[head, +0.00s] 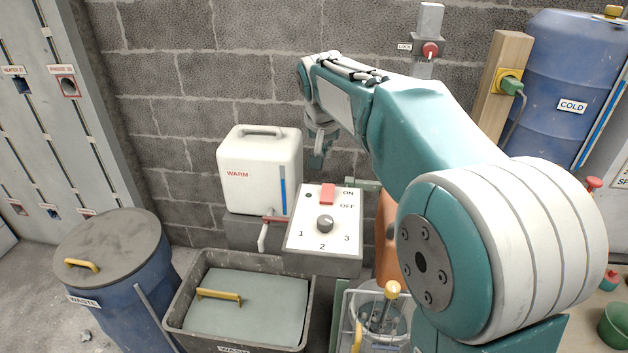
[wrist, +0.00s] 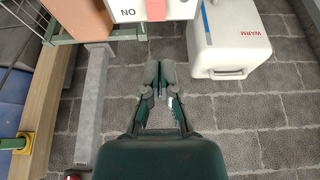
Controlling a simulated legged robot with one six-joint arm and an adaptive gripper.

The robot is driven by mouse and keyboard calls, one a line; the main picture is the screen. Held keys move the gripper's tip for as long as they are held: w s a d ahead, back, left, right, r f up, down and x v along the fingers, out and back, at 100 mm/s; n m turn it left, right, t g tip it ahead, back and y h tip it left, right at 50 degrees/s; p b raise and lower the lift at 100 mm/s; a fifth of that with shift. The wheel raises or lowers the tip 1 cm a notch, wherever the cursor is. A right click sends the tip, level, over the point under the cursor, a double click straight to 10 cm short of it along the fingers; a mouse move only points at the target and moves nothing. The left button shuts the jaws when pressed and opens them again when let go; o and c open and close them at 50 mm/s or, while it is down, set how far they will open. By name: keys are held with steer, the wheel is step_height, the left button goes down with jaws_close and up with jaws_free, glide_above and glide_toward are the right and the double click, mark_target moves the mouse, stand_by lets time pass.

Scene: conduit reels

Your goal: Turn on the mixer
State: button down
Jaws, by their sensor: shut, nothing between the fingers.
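The control box (head: 313,240) has a white sloped top with a red switch (head: 327,194) beside the words ON and OFF, and a dark knob (head: 325,224) among the numbers 1, 2 and 3. Which way the switch is set, I cannot tell. In the wrist view the switch (wrist: 156,9) shows at the top edge, just beyond my fingertips. My gripper (head: 319,158) is shut and empty, behind and above the box, apart from the switch; its fingertips (wrist: 160,72) are together. A clear vessel (head: 381,311) with a yellow-topped stirrer stands at the box's lower right.
The WARM tank (head: 260,165) stands left of my gripper, close to it. A grey lidded WASH bin (head: 245,300) and a blue WASTE drum (head: 120,270) are at lower left. A blue COLD barrel (head: 575,75) and wooden post (head: 500,85) are right. A block wall is behind.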

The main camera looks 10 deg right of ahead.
glide_toward(328, 187)
steer(key=x, duration=0.7)
steer(key=shift+w+a+f, duration=0.1)
steer(key=shift+w+f, duration=0.1)
steer(key=shift+f, duration=0.25)
steer(key=shift+w+d+f+g, duration=0.2)
steer(key=shift+d+f+g, duration=0.05)
steer(key=shift+g, duration=0.15)
steer(key=shift+s+a, duration=0.1)
steer(key=shift+s, duration=0.05)
